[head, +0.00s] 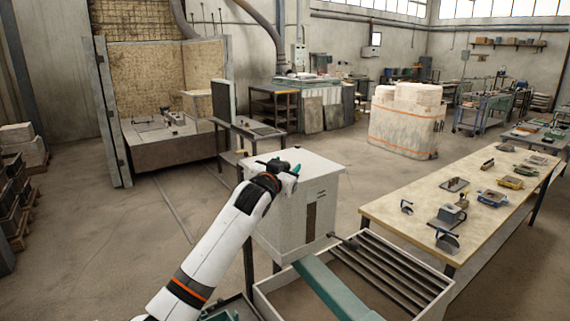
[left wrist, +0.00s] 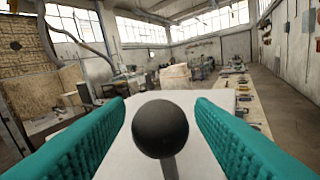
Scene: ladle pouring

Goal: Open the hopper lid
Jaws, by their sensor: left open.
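The hopper appears to be the white box (head: 276,222) at the middle of the head view, with a brown upright strip on its front. Its pale top, the lid (head: 322,166), lies flat and looks shut. My left gripper (head: 287,167) is over the lid, its arm coming up from the lower left. In the left wrist view a black ball knob (left wrist: 160,128) on a thin stem stands between the two teal fingers, with gaps on both sides. The white lid (left wrist: 202,158) shows beneath it. The gripper is open. My right gripper is not in view.
A teal chute (head: 335,290) and a frame of dark rollers (head: 390,270) lie in front of the hopper. A long table (head: 400,212) with several tools and small boxes stands at the right. Open floor (head: 180,220) lies at the left.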

